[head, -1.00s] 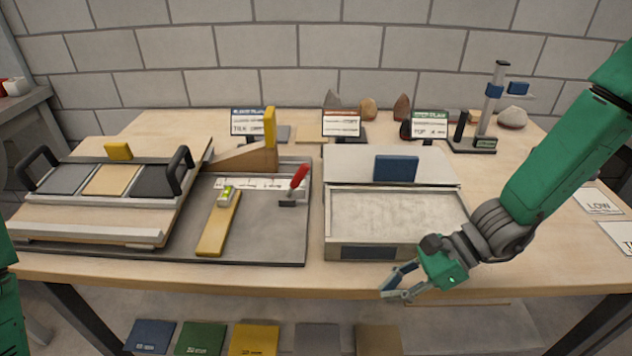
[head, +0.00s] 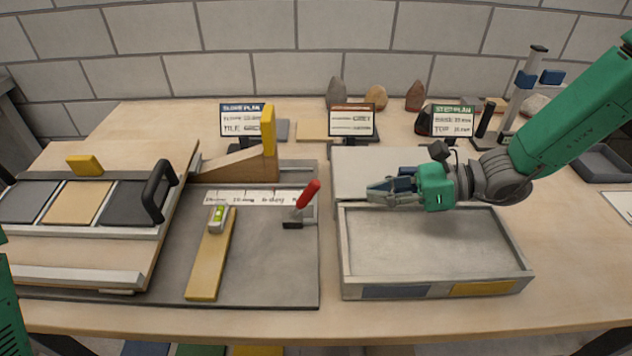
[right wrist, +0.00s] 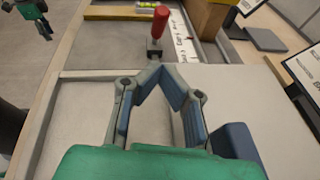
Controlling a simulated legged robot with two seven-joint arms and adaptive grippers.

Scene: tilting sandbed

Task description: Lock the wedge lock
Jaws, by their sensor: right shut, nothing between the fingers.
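A red-handled lever (head: 307,195) on a small dark base, likely the wedge lock, stands at the right end of the white scale, its handle leaning up and right. It also shows in the right wrist view (right wrist: 160,22), beyond my fingertips. A wooden wedge (head: 238,163) with a yellow upright block lies behind the scale, against the tilting board. My right gripper (head: 372,194) is shut and empty over the back of the sand tray, pointing left, apart from the lever. A green and dark part, apparently my left gripper (right wrist: 38,18), shows small in the right wrist view; its fingers are unclear.
The shallow tray (head: 437,290) lies below my right gripper. A blue block (right wrist: 237,145) stands close beside my right finger. A yellow bar (head: 210,265) with a level lies left of the lever. Sign cards (head: 352,120) stand behind.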

